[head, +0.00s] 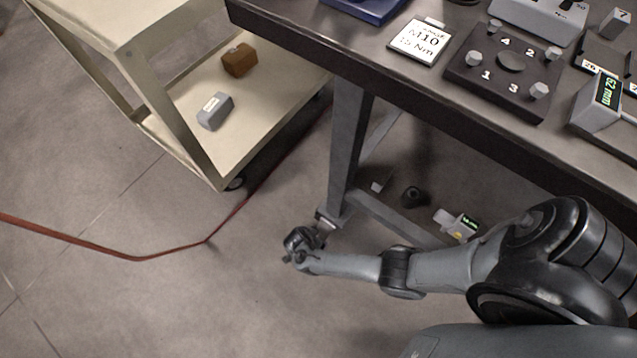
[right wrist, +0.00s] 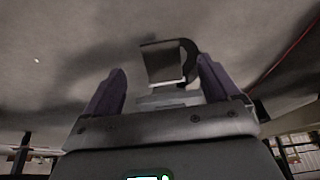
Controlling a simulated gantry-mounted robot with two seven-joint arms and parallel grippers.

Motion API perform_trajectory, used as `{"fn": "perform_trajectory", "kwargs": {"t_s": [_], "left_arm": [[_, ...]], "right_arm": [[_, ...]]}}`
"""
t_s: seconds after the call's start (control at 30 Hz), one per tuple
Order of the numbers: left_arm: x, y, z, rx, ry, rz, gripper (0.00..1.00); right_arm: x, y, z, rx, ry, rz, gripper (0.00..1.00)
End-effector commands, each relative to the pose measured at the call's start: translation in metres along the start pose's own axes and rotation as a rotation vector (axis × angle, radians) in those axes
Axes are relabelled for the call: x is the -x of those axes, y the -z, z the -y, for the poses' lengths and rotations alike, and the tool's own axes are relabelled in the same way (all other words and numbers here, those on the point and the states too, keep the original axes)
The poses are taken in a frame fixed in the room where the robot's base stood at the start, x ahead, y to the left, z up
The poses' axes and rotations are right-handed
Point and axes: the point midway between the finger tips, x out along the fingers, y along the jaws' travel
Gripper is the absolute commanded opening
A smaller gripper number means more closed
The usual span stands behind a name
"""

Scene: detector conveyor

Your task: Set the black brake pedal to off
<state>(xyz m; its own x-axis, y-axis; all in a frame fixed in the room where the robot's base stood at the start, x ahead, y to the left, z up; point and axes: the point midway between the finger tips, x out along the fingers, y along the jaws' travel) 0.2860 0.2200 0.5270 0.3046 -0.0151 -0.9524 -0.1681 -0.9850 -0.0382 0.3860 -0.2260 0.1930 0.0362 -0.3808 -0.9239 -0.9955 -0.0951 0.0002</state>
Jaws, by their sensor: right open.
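A dark, plate-like part (right wrist: 162,62), which looks like the black brake pedal, shows in the right wrist view. A curved black part, perhaps a caster wheel, is at its right side. My right gripper (right wrist: 160,66) is open, with its two purple fingers on either side of the plate in this view. I cannot tell whether they touch it. In the head view my right arm reaches low over the floor, and its dark end (head: 301,241) is beside the foot of the bench leg. The pedal cannot be made out there. My left gripper is not in view.
The dark workbench (head: 400,75) carries a numbered knob plate and devices. Its grey leg (head: 347,150) stands beside my right wrist. A cream cart (head: 262,135) holds two small blocks. A red cable (head: 140,257) crosses the floor. Small items lie under the bench. The floor at left is mostly clear.

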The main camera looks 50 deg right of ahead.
Motion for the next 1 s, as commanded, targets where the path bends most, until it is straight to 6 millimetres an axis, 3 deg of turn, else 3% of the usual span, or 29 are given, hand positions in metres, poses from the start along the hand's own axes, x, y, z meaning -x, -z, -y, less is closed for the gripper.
{"fn": "perform_trajectory", "kwargs": {"t_s": [0.03,0.3,0.5,0.83,0.87,1.0], "left_arm": [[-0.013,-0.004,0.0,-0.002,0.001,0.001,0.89],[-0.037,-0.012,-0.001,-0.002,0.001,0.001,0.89],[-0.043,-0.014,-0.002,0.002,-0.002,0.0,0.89],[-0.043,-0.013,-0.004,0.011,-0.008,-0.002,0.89],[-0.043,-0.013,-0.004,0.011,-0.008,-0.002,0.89],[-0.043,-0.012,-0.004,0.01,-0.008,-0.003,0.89]], "right_arm": [[-0.015,-0.002,0.0,0.0,0.0,-0.002,0.89],[-0.049,-0.001,0.001,-0.001,0.001,-0.001,0.89],[-0.059,-0.001,0.0,0.0,0.0,0.0,0.89],[-0.06,0.0,0.0,-0.001,0.0,0.0,0.89],[-0.06,0.0,0.0,-0.001,0.0,0.0,0.88],[-0.06,0.0,0.0,0.0,0.0,0.0,0.66]]}}
